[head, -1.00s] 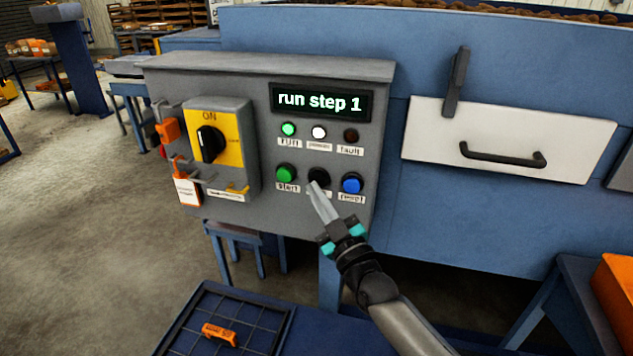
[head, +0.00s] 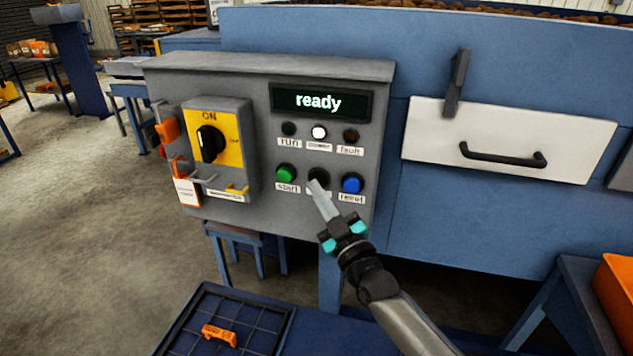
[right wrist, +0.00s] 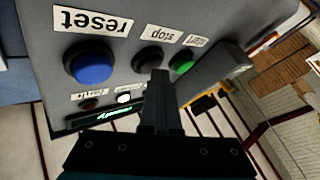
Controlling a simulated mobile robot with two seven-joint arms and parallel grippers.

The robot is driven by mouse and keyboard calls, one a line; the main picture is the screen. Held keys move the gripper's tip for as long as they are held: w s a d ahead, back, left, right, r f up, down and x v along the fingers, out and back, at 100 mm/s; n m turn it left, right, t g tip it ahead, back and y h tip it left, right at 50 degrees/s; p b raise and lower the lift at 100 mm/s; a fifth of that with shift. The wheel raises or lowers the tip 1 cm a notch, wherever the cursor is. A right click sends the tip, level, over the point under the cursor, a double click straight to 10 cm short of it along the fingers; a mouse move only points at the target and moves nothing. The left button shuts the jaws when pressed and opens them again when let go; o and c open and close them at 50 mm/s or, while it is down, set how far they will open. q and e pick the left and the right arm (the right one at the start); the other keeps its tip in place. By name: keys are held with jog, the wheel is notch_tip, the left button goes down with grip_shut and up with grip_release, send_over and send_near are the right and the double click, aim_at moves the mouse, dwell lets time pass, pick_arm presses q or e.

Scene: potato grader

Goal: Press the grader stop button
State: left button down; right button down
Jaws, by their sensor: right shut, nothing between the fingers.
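The black stop button (head: 319,175) sits on the grey control panel (head: 240,90) between the green start button (head: 286,173) and the blue reset button (head: 352,183). My right gripper (head: 315,187) is shut and empty, its fingertips at the stop button's lower edge; whether they touch cannot be told. In the right wrist view the stop button (right wrist: 146,60) shows just beyond the fingertips (right wrist: 160,75), with its "stop" label upside down. The display (head: 320,102) reads "ready". The run lamp (head: 289,129) is dark and the white lamp (head: 319,132) is lit. My left gripper is out of view.
A yellow switch plate (head: 214,135) with a black knob marked ON is on the panel's left, with orange lockout items (head: 168,130) beside it. A white drawer front (head: 510,140) with a black handle is at right. A dark tray (head: 255,310) lies below.

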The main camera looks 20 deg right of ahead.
jog(key=shift+s, duration=0.1)
jog(key=shift+s+a+p, duration=0.55)
jog(key=shift+s+p, duration=0.1)
jog(key=s+a+p, duration=0.1)
jog(key=s, duration=0.1)
jog(key=s+a+p, duration=0.1)
jog(key=s+p, duration=0.1)
jog(key=shift+a, duration=0.4)
dwell(0.5)
